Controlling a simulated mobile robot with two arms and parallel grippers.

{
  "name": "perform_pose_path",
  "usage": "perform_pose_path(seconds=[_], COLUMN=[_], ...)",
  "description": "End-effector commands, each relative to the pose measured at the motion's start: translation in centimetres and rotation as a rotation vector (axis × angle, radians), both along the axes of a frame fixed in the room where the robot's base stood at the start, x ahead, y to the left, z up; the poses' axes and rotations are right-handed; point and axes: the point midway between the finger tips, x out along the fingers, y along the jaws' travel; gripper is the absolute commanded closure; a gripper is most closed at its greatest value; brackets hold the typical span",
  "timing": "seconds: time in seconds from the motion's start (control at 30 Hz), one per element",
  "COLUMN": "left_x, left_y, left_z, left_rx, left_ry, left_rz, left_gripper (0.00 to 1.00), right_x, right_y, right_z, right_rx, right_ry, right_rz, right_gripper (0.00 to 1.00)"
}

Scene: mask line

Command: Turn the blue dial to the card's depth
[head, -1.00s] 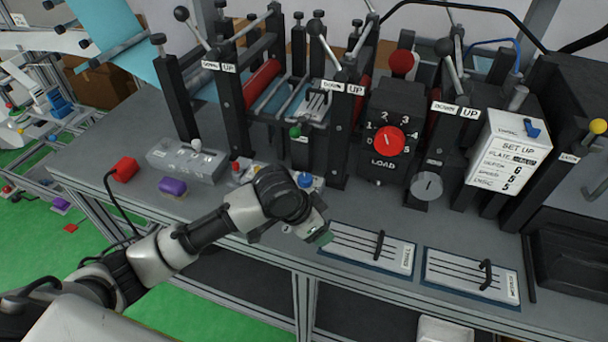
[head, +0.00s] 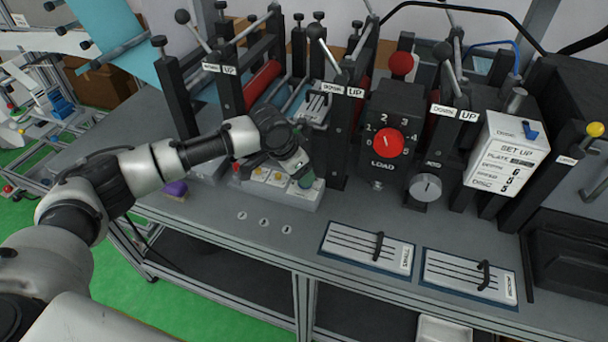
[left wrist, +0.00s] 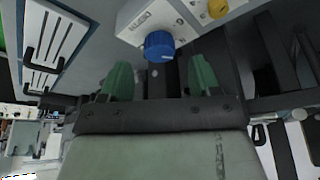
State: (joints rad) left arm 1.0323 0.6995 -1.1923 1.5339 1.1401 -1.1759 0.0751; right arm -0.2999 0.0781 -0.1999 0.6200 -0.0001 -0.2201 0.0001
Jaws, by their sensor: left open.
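In the left wrist view the blue dial (left wrist: 159,46) sits on a pale box, just beyond and between my fingertips. My left gripper (left wrist: 160,72) is open, its green fingers on either side of the dial's near side, apart from it. In the head view my left gripper (head: 300,172) is over the right end of the pale dial box (head: 280,190) and hides the blue dial. The set-up card (head: 508,155) stands at the right; its depth line seems to read 6, in small print. My right gripper is out of view.
A yellow knob (left wrist: 217,8) is beside the blue dial. A red load dial (head: 388,142) and a grey dial (head: 426,187) are to the right. Two slotted plates (head: 366,245) lie at the front.

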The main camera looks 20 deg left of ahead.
Motion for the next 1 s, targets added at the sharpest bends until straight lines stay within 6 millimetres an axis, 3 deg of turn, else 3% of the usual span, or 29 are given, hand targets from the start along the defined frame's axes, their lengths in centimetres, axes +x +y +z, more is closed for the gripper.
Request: perform_pose_path(seconds=[0.23, 0.6, 0.9, 1.0], left_x=[0.9, 1.1, 1.1, 1.1], left_y=[-0.8, -1.0, -0.9, -0.9], left_z=[-3.0, -3.6, -3.6, -3.6], left_rx=[0.001, 0.000, 0.000, 0.001], left_ry=[0.001, -0.002, -0.002, -0.001], left_rz=[-0.001, -0.001, -0.001, 0.000], left_gripper=[0.38, 0.38, 0.82, 0.86], right_x=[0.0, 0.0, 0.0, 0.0], right_y=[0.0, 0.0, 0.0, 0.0], right_z=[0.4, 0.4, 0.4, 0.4], right_rx=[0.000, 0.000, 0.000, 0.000], right_ry=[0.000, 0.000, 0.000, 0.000], right_rz=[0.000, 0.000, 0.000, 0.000], right_gripper=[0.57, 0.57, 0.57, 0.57])
